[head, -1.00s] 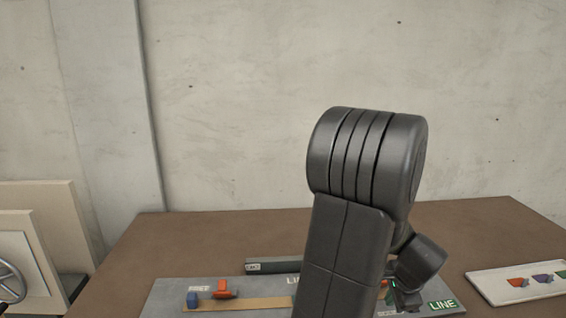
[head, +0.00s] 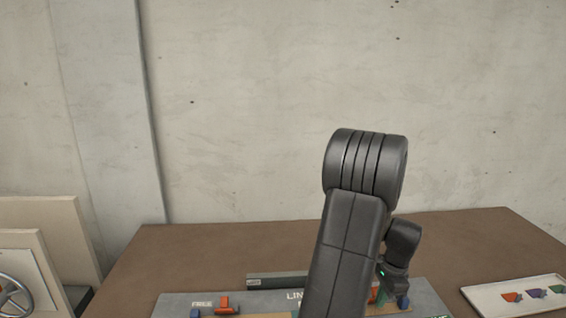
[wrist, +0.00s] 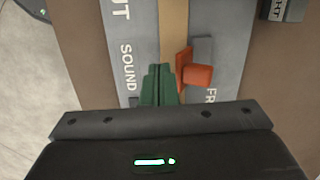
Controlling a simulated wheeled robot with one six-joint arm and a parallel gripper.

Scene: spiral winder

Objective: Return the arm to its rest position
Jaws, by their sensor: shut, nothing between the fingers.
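My arm rises in the middle of the head view, its dark upper link standing in front of the panel. My gripper (head: 382,297) hangs at the right of that link, low over the panel's right part. In the wrist view its green fingers (wrist: 157,85) are together with nothing between them. They point at the grey panel (wrist: 227,60), near the word SOUND. An orange-red handle (wrist: 196,75) sits just right of the fingertips; I cannot tell whether they touch. My arm hides the panel's middle in the head view.
The grey panel (head: 175,302) lies on a brown table (head: 190,245), with another red handle (head: 225,304) and a blue block (head: 195,313) at left. A white tray (head: 480,299) with coloured pieces is at right. A handwheel (head: 15,298) is at far left. A concrete wall stands behind.

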